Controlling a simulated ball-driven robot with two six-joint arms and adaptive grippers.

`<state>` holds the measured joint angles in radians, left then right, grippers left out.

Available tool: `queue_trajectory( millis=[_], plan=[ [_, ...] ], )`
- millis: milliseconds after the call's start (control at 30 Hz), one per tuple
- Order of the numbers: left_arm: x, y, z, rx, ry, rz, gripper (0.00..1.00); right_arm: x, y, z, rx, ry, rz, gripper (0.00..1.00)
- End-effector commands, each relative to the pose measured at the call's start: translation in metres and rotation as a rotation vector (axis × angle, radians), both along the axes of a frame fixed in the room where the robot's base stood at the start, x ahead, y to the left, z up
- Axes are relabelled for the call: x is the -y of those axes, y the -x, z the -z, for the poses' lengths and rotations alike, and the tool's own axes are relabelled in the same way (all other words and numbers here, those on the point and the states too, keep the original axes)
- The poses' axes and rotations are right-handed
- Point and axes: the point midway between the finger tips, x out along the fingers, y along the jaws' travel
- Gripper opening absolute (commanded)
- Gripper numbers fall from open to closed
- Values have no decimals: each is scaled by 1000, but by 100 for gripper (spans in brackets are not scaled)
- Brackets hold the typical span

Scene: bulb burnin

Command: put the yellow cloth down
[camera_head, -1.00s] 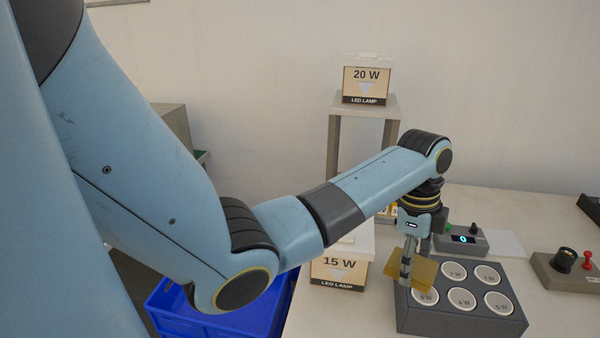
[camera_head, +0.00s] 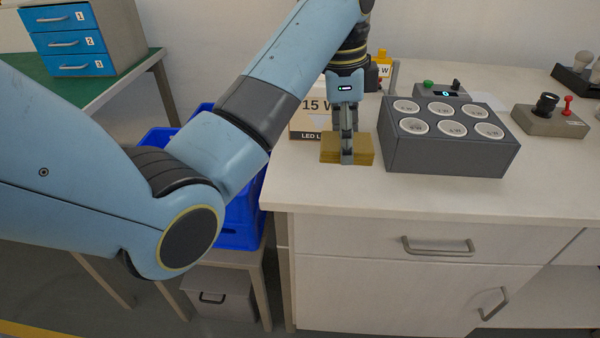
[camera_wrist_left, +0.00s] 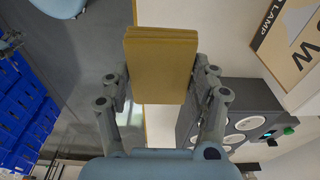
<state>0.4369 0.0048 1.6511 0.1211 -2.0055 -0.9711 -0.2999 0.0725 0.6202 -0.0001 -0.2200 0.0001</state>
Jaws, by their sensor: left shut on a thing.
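The yellow cloth (camera_head: 331,150) is a folded, mustard-coloured pad. My left gripper (camera_head: 347,157) is shut on it and points down at the front left part of the white table (camera_head: 420,199). The cloth is at or just above the table top, near its front edge; I cannot tell whether it touches. In the left wrist view the cloth (camera_wrist_left: 160,65) sits between the two fingers of the gripper (camera_wrist_left: 160,90). My right gripper is in neither view.
A grey block with several round labelled sockets (camera_head: 450,154) stands right of the cloth. The 15 W box (camera_head: 307,118) is behind it. A blue crate (camera_head: 240,215) is beyond the table's left edge. A control box with a red knob (camera_head: 550,120) is farther right.

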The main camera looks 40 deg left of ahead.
Motion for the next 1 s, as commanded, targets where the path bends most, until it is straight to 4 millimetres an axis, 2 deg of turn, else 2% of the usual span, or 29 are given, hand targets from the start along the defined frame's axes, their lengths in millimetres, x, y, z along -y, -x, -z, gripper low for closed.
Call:
queue_trajectory(
  millis=[33, 67, 200, 400, 567, 800, 1000],
  plan=[
    [-16, 1, 13, -4, -7, -3, 26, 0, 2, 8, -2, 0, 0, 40],
    [-24, 2, 18, -4, -8, -4, 26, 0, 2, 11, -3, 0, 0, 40],
    [-57, 3, 34, -4, -6, -2, 26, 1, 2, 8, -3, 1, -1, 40],
    [-83, 3, 50, -2, -1, -1, 26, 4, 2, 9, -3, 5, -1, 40],
    [-86, 3, 59, -3, 1, -1, 26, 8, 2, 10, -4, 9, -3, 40],
    [-86, 4, 93, -4, 0, 0, 26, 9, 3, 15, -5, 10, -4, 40],
    [-86, 3, 92, -2, -1, 0, 26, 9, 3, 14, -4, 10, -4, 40]
  ],
)
